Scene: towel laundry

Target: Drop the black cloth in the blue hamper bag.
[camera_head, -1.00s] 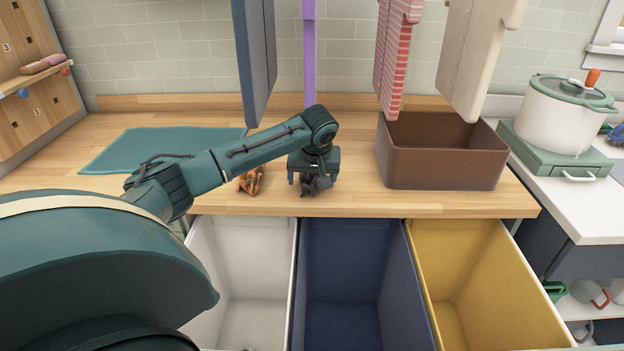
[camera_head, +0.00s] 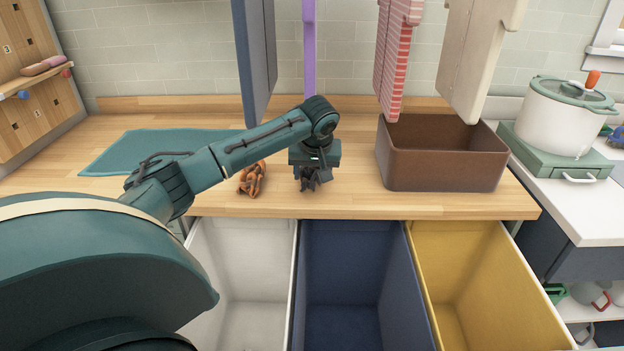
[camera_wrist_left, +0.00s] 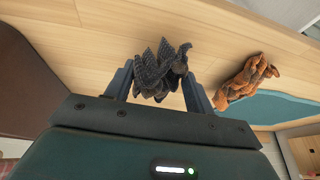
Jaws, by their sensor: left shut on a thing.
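The black cloth (camera_wrist_left: 160,72) is dark, textured and crumpled, held between the fingers of my left gripper (camera_wrist_left: 158,90) in the left wrist view. In the head view the left gripper (camera_head: 313,180) is over the wooden counter, near its front edge, with the cloth (camera_head: 313,184) below it. Whether the cloth still touches the counter I cannot tell. The blue hamper bag (camera_head: 395,262) is open at the top, the middle one of three, just in front of and below the counter edge. My right gripper is not in view.
An orange-brown crumpled cloth (camera_head: 252,179) lies left of the gripper. A white hamper (camera_head: 222,262) and a yellow hamper (camera_head: 470,262) flank the blue one. A brown bin (camera_head: 440,172) stands right on the counter (camera_head: 300,208). A teal mat (camera_head: 150,150) lies left. Hanging cloths are above.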

